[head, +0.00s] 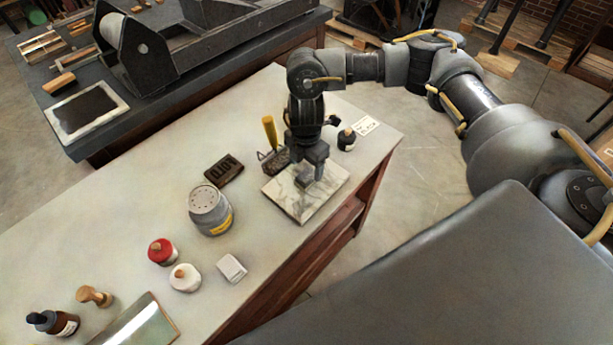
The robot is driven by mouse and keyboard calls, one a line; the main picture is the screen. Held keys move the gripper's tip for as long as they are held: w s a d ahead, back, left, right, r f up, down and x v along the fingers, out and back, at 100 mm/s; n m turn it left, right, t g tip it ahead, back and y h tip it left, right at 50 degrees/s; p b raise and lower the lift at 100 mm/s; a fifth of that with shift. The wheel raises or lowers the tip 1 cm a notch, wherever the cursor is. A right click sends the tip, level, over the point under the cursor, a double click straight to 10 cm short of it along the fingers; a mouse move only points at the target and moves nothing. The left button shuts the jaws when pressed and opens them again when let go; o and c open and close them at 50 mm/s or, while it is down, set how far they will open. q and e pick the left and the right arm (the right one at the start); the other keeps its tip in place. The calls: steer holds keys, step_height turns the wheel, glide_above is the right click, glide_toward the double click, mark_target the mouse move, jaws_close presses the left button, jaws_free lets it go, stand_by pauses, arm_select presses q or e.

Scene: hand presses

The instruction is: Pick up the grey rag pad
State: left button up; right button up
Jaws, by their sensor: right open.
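A small pale grey, folded-looking block (232,268), which looks like the rag pad, lies on the light worktop near its front edge. My right gripper (311,172) points down over the pale marble slab (289,202) at the right end of the worktop. It is open, up and to the right of the pad and well apart from it. Whether its fingertips touch the slab I cannot tell. My left gripper is not in view.
Near the pad stand a white-lidded jar (184,278), a red-lidded jar (161,251) and a grey tin (210,210). A dark type block (224,171), a yellow-handled tool (270,132) and a dark bottle (346,139) are near my right gripper.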

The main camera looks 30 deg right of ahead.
mark_target(307, 173)
step_height(307, 173, down, 5)
steer(key=shift+r, duration=0.2)
steer(key=c, duration=1.1)
steer(key=shift+r, duration=0.15)
steer(key=shift+r, duration=0.6)
steer(key=shift+c, duration=0.3)
steer(key=s+r+b, duration=0.1)
steer(key=s+r, duration=1)
steer(key=s, duration=0.3)
steer(key=shift+d+r, duration=0.15)
steer(key=shift+r, duration=0.15)
